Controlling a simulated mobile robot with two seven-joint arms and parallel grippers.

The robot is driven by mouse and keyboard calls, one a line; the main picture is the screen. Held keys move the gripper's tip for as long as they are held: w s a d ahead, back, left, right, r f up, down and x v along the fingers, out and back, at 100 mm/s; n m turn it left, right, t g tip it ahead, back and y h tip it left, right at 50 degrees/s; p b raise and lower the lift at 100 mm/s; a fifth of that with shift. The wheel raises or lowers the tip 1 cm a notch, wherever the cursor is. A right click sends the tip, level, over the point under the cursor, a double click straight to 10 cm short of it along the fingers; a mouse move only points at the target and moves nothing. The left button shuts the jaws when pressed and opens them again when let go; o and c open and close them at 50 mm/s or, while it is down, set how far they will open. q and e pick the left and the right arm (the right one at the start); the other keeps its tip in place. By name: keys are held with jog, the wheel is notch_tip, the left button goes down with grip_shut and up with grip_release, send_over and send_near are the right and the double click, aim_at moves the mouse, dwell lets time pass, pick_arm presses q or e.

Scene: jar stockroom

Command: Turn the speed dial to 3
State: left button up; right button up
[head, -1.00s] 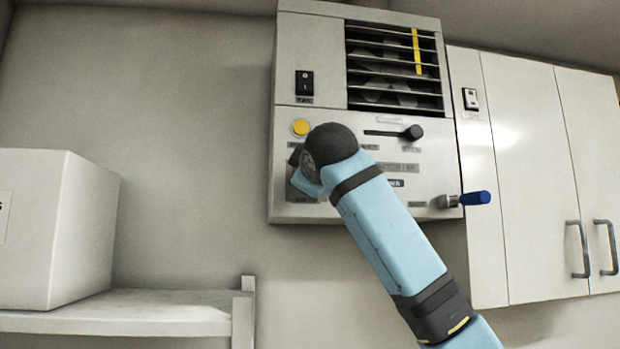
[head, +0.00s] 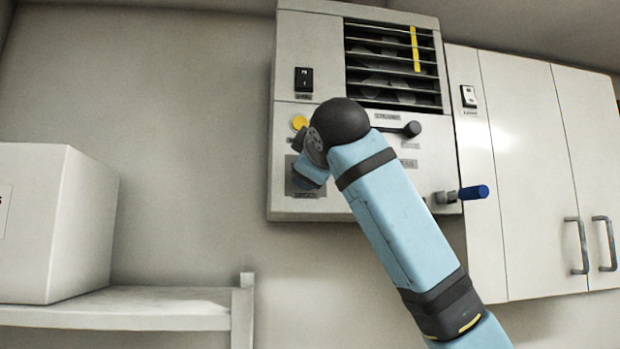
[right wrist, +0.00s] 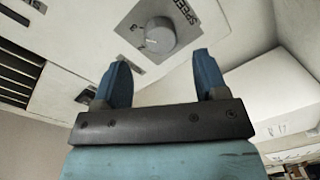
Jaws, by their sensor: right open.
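The speed dial (right wrist: 155,35) is a round grey knob on a darker square plate in the right wrist view, with part of a "SPEED" label beside it. It sits on the front of the wall unit (head: 310,50). In the head view my arm covers the dial, and only part of its dark plate (head: 300,190) shows. My right gripper (right wrist: 160,72) is open and empty, its two blue fingers pointing toward the dial. The dial lies beyond the fingertips, not between them. The number the dial points to is too small to read. My left gripper is in neither view.
The unit also has a black switch (head: 304,80), a yellow button (head: 299,122), a slider knob (head: 412,129) and a blue-handled lever (head: 473,192). A white box (head: 85,225) stands on a shelf (head: 120,308) at left. Cabinets (head: 535,180) stand at right.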

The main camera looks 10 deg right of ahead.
pick_arm(q)
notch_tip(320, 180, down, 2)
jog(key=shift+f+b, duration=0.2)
jog(key=shift+b, duration=0.75)
pick_arm(e)
jog(key=s, duration=0.9)
jog(key=shift+d+r, duration=0.2)
jog(key=shift+w, duration=0.1)
